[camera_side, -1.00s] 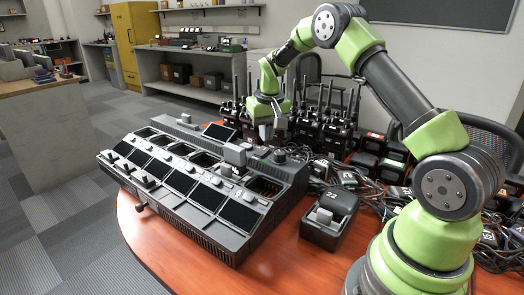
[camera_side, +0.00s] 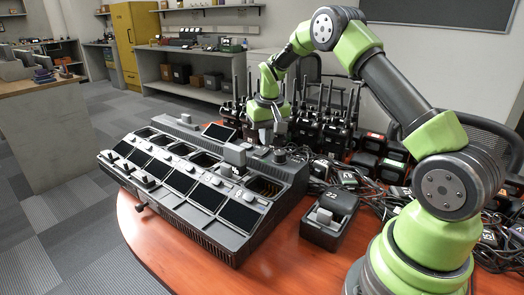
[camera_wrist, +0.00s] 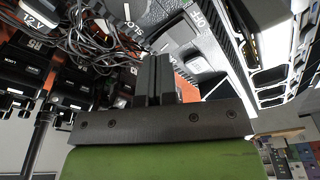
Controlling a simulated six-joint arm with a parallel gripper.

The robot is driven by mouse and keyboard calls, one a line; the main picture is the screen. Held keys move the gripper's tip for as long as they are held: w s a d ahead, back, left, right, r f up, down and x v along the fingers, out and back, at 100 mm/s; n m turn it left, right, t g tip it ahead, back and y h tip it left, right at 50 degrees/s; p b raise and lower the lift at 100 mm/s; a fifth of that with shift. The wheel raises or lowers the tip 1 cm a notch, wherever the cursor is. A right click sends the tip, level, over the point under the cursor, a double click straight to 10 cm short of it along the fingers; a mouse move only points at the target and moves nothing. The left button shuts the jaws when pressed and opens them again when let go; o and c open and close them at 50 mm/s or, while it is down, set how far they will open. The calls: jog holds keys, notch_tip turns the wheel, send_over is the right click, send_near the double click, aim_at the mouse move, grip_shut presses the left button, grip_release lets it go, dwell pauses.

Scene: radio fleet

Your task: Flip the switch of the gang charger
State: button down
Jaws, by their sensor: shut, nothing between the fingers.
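The gang charger (camera_side: 232,243) is a long dark grey unit with rows of bays, standing on the orange-red table. Part of the charger (camera_wrist: 268,78) shows there at upper right.
A small single charger marked 22 (camera_side: 325,230) stands right of the gang charger. Black radios (camera_side: 338,132) with upright antennas crowd the table behind. Tangled cables (camera_side: 375,190) lie at the right. The front strip of table (camera_side: 270,262) is bare.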

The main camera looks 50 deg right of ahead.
aim_at(266, 148)
jog(key=shift+f, duration=0.75)
jog(key=shift+r, duration=3.55)
jog(key=shift+a+r, duration=0.1)
jog(key=s+a+r+n+t, duration=0.1)
jog(key=s+a+r+t, duration=0.2)
jog(key=s+a+r, duration=0.75)
jog(key=s+a+t+y, duration=0.1)
jog(key=s+a, duration=0.3)
jog(key=s, duration=0.3)
jog(key=s+a+r+n+t+y, duration=0.1)
jog(key=s+a, duration=0.4)
jog(key=s, duration=0.1)
jog(key=shift+s+r+t+y, duration=0.25)
jog(key=shift+s+t+y, duration=0.05)
jog(key=shift+s+y, duration=0.1)
